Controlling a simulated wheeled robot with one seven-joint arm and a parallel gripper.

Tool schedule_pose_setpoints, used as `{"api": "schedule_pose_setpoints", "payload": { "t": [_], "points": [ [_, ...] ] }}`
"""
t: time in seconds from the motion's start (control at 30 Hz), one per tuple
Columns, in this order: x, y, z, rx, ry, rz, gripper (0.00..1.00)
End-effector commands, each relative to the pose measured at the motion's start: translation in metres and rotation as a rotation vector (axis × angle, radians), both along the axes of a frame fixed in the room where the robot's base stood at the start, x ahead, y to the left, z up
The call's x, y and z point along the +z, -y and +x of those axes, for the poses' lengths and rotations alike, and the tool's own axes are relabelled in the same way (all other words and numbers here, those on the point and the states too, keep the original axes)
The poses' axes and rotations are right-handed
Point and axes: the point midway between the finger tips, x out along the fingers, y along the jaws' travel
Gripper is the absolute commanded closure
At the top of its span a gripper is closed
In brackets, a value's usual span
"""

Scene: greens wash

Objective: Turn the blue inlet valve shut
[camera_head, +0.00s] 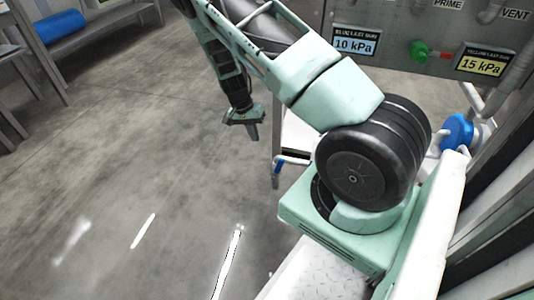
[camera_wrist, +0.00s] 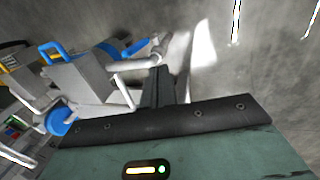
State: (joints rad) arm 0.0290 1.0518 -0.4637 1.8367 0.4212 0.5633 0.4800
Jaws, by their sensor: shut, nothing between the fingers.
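A round blue handwheel (camera_head: 457,131) is on white pipework at the right of the head view, behind my arm. A blue bar (camera_head: 291,160) shows low beside my arm's base. In the wrist view a blue round part (camera_wrist: 62,121) is at the left, and a blue lever-like part (camera_wrist: 138,46) is by a pale pipe. I cannot tell which of these is the inlet valve. My gripper (camera_head: 252,132) hangs over open floor in the head view, apart from the blue parts. Its shut, empty fingers (camera_wrist: 158,86) point toward the pale pipe end in the wrist view.
A grey panel holds a blue 10 kPa display (camera_head: 355,42), a yellow 15 kPa display (camera_head: 485,64) and a green knob (camera_head: 420,51). A blue roll (camera_head: 60,26) lies on a rack at the upper left. The concrete floor (camera_head: 120,150) is clear.

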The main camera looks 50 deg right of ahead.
Motion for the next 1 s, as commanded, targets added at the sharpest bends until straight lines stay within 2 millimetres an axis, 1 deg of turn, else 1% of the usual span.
{"api": "schedule_pose_setpoints", "payload": {
  "t": [0.17, 0.4, 0.57, 0.6, 0.7, 0.8, 1.0],
  "points": [
    [-0.025, 0.002, -0.006, -0.001, -0.004, 0.002, 1.0],
    [-0.074, 0.007, -0.018, 0.0, -0.003, 0.002, 1.0],
    [-0.103, 0.01, -0.026, 0.001, -0.003, 0.002, 1.0],
    [-0.102, 0.013, -0.033, -0.002, -0.001, 0.002, 1.0],
    [-0.104, 0.018, -0.046, -0.001, -0.001, 0.003, 1.0],
    [-0.105, 0.021, -0.054, 0.0, 0.0, 0.002, 1.0],
    [-0.104, 0.024, -0.061, 0.002, -0.001, 0.003, 1.0]
  ]
}}
